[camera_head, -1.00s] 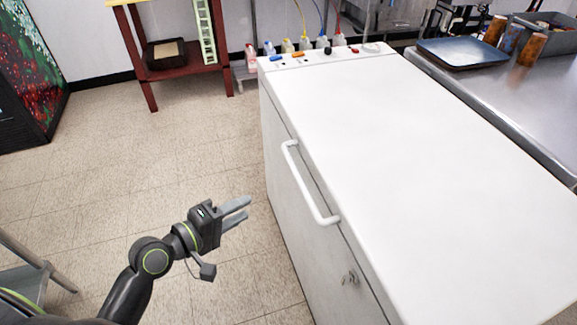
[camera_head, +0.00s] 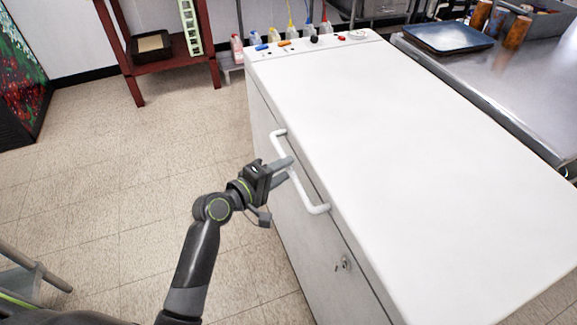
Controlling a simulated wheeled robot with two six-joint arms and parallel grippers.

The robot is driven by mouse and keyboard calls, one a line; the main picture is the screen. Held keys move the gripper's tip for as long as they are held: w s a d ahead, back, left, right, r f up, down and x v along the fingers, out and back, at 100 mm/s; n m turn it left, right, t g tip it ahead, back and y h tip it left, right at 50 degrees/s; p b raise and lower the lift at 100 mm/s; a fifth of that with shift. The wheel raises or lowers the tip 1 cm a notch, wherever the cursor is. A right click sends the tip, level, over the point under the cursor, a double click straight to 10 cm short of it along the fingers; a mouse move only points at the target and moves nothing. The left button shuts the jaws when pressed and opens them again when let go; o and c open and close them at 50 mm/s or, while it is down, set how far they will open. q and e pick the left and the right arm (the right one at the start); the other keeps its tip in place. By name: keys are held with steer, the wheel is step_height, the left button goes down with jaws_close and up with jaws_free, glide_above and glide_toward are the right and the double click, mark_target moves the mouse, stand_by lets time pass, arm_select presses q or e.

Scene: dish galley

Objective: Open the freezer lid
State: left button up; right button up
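The white chest freezer (camera_head: 285,245) fills the middle and right. Its flat white lid (camera_head: 400,160) is shut. A white bar handle (camera_head: 308,197) runs along the lid's front edge on the left side. My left gripper (camera_head: 288,168) is at the handle's middle, its grey fingers reaching to the bar. The fingers look a little apart, one above the other; whether they touch or straddle the bar is hard to tell. A lock with a key (camera_head: 344,263) is on the freezer front below the handle. My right gripper is out of view.
Several bottles (camera_head: 275,36) stand behind the freezer's far end. A steel counter (camera_head: 510,90) with a blue tray (camera_head: 447,38) and brown cups is at right. A red shelf (camera_head: 160,65) stands at the back left. The tiled floor (camera_head: 120,200) left of the freezer is clear.

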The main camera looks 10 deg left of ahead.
arm_select(q)
steer(key=shift+x, duration=1.3)
steer(key=shift+c, duration=0.5)
jaws_close()
